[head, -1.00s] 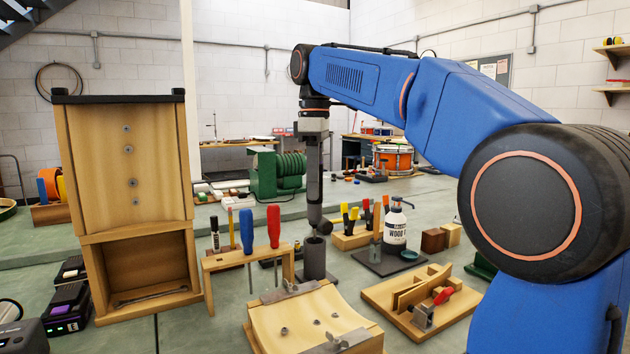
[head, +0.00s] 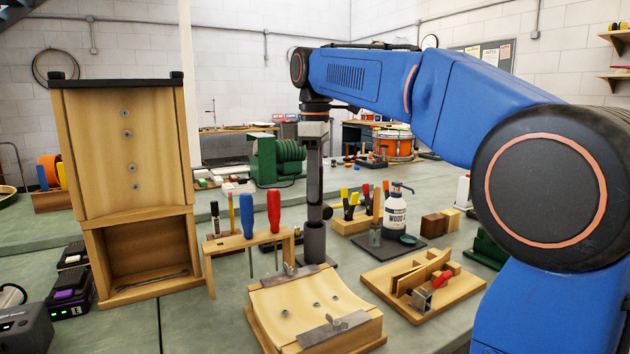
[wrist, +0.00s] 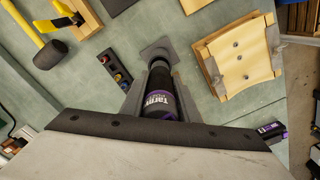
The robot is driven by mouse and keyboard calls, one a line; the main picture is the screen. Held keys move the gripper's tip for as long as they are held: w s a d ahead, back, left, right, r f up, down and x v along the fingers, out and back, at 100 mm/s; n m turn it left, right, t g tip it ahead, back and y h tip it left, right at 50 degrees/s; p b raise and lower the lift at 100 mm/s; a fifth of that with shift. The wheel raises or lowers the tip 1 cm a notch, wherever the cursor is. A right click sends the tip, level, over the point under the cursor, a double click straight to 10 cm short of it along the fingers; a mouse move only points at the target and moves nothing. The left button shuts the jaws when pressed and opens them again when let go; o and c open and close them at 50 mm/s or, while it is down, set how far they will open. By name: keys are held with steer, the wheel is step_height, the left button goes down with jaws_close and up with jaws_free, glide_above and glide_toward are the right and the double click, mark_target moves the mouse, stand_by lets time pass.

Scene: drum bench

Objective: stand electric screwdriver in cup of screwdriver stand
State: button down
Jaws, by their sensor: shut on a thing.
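My gripper (head: 314,160) hangs straight down in the head view and is shut on the electric screwdriver (head: 314,188), a dark upright tool. In the wrist view the screwdriver (wrist: 160,98) is black with a purple label, between my two grey fingers. The screwdriver stand (head: 314,244) is a dark grey cup on a flat base, directly below the tool. The tool's lower end meets the cup's mouth in the head view; I cannot tell how far inside it is. In the wrist view the stand's base (wrist: 157,47) shows beyond the tool, which hides most of the cup.
A wooden rack (head: 225,242) with blue and red screwdrivers stands close left of the stand. A curved wooden jig (head: 318,302) lies in front. A board with a clamp (head: 420,292) and a glue bottle (head: 395,212) are at right. A mallet (wrist: 50,54) lies nearby.

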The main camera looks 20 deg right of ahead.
mark_target(315, 205)
steer(key=shift+f, duration=2.45)
steer(key=c, duration=1.3)
jaws_free()
steer(key=shift+r, duration=0.1)
step_height(315, 205, up, 12)
steer(key=shift+f, duration=0.1)
